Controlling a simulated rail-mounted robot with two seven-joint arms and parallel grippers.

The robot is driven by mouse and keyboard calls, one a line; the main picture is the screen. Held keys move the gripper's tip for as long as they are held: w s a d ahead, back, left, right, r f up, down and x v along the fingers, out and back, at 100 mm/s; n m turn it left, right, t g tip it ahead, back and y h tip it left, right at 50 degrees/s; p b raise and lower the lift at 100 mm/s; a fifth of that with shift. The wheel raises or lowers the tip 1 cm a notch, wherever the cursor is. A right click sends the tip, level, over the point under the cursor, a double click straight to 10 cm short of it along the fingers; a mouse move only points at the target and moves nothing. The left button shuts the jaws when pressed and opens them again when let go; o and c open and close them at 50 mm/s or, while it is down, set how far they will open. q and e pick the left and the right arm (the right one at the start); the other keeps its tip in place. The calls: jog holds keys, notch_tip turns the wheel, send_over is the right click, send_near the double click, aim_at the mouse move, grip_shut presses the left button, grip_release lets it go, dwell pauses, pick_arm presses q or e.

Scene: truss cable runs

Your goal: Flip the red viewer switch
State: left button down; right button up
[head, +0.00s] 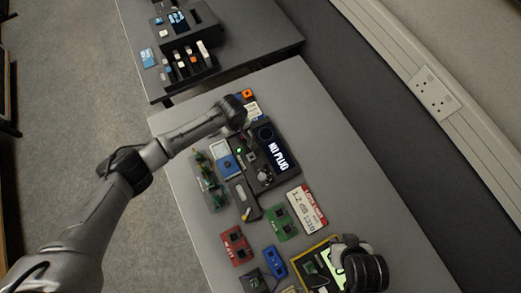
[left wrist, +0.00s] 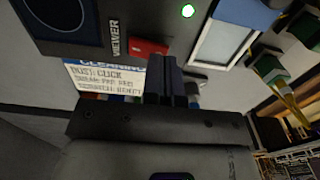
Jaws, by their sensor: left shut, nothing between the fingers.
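The red viewer switch (left wrist: 148,48) shows in the left wrist view on the dark console (left wrist: 95,42), beside the word VIEWER. My left gripper (left wrist: 166,72) is shut and empty, its fingertips right at the switch's lower edge. I cannot tell whether they touch it. In the head view my left gripper (head: 236,122) is over the far end of the viewer console (head: 291,181), whose display reads NO PLUG. The switch is hidden there. A dark part of my right arm (head: 365,268) shows at the bottom right; its fingers cannot be made out.
A CLEANING card (left wrist: 103,78) lies beside the console. Red (head: 236,246), green (head: 281,223) and blue (head: 275,262) pieces lie on the near table. The table's right side is clear.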

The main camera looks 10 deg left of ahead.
pick_arm(q)
jog(key=shift+f, duration=0.45)
dwell(0.3)
jog(key=shift+f, duration=0.35)
dwell(0.3)
jog(key=shift+r+p, duration=0.75)
notch_tip(320, 180, up, 6)
jog(key=p, duration=0.7)
jog(key=shift+f, duration=0.2)
